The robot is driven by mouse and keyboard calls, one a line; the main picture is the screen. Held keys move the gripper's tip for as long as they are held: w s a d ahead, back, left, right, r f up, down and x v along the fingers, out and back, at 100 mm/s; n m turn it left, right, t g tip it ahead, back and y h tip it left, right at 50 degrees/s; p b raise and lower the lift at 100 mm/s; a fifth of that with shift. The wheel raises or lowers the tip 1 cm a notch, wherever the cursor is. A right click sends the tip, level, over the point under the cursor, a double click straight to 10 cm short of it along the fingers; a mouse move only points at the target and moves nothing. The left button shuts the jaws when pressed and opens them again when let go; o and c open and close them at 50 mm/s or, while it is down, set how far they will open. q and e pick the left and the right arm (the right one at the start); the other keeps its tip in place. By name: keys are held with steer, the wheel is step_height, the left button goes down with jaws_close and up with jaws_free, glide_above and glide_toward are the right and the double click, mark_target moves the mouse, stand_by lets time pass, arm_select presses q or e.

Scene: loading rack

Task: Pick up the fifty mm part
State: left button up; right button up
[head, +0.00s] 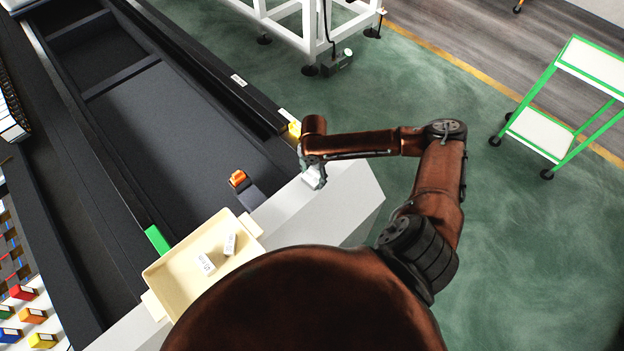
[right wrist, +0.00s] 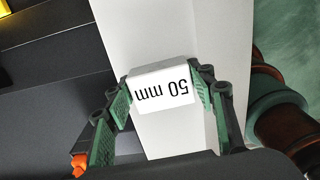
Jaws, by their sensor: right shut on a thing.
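The fifty mm part (right wrist: 163,92) is a white block marked "50 mm" in the right wrist view, its text upside down. My right gripper (right wrist: 163,100) is shut on it, with a green-padded finger at each side. In the head view my right gripper (head: 314,178) is at the grey-white ledge, and the white part (head: 311,179) shows partly at its fingers. I cannot tell whether the part touches the ledge. My left gripper is not in view.
A cream tray (head: 160,275) with two white labelled parts (head: 206,264) stands on the ledge (head: 345,200), left of my right gripper. An orange-topped piece (head: 238,178) and a green block (head: 157,239) are by the dark rack (head: 150,130). A green-framed cart (head: 545,135) stands far right.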

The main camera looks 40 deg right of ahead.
steer(key=c, duration=0.5)
